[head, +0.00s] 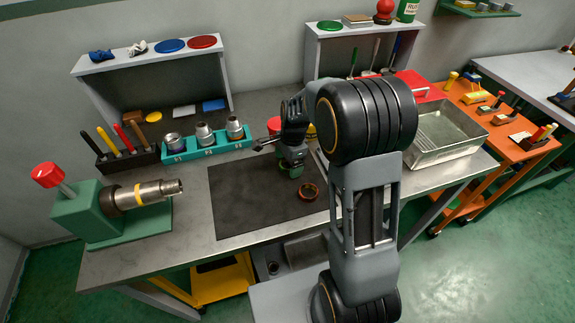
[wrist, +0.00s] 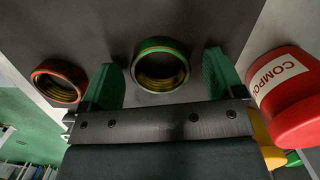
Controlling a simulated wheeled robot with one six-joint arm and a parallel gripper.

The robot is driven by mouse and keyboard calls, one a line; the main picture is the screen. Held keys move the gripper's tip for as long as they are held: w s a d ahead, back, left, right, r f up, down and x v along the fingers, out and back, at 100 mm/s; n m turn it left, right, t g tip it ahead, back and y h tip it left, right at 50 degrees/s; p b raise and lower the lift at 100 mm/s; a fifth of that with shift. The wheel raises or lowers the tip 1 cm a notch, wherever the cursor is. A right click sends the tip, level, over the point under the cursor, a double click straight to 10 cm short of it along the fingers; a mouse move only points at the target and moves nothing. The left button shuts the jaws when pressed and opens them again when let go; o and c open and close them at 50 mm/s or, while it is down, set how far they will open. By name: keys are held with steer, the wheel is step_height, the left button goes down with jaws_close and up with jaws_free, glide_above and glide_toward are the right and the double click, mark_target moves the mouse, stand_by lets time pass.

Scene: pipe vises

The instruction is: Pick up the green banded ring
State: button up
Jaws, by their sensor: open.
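The green banded ring (wrist: 160,44) lies on the dark mat in the wrist view, with a green outer band and brassy threads inside. My gripper (wrist: 162,62) is open, with one green finger on each side of the ring. Clear gaps show between the fingers and the ring, and nothing is held.
A red labelled container (wrist: 290,95) stands close on the right. A green vise (head: 95,215) holds a pipe at left. The mat's left part is clear.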

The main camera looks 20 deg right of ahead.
steer(key=shift+c, duration=0.4)
steer(key=c, duration=1)
steer(key=shift+r, duration=0.1)
